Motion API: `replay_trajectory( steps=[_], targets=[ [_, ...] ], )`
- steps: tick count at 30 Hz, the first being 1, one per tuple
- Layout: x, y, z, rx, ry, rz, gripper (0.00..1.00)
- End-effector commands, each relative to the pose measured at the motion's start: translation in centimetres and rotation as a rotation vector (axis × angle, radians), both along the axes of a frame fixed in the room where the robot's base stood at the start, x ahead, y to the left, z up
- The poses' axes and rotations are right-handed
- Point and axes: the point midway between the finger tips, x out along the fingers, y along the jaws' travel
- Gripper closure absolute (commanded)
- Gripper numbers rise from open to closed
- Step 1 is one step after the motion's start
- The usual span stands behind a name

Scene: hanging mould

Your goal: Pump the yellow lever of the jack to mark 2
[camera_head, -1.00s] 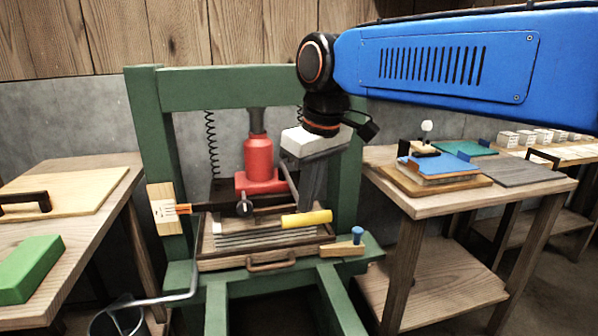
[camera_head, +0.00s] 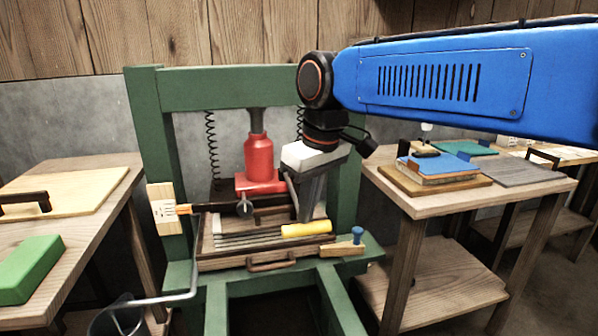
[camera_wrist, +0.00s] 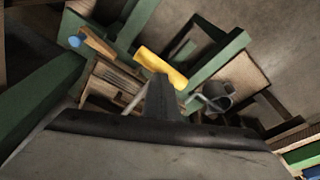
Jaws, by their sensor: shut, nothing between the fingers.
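The red jack (camera_head: 258,160) stands inside the green press frame (camera_head: 155,140). Its yellow lever (camera_head: 308,229) reaches toward the front over a wooden tray; it also shows in the wrist view (camera_wrist: 160,67). A pale mark plate (camera_head: 163,212) is on the left post, with an orange pointer (camera_head: 184,209) at its right edge; the marks are too small to read. My gripper (camera_head: 305,216) is shut and empty, pointing down, its tips at the yellow lever from above. In the wrist view the fingers (camera_wrist: 163,98) are close beside the lever. Contact is likely but not certain.
The wooden tray (camera_head: 212,263) with grey bars sits on the press bed. A blue-knobbed wooden piece (camera_head: 345,249) is at its right. Side benches stand left (camera_head: 90,220) and right (camera_head: 440,205). A bent grey rod and bucket (camera_head: 118,320) are at front left.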

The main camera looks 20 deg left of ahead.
Motion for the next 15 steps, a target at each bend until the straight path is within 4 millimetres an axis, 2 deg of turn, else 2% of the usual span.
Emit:
replay_trajectory(
  steps=[15],
  targets=[
    [0.0,0.0,6.7,0.001,0.000,0.000,1.00]
  ],
)
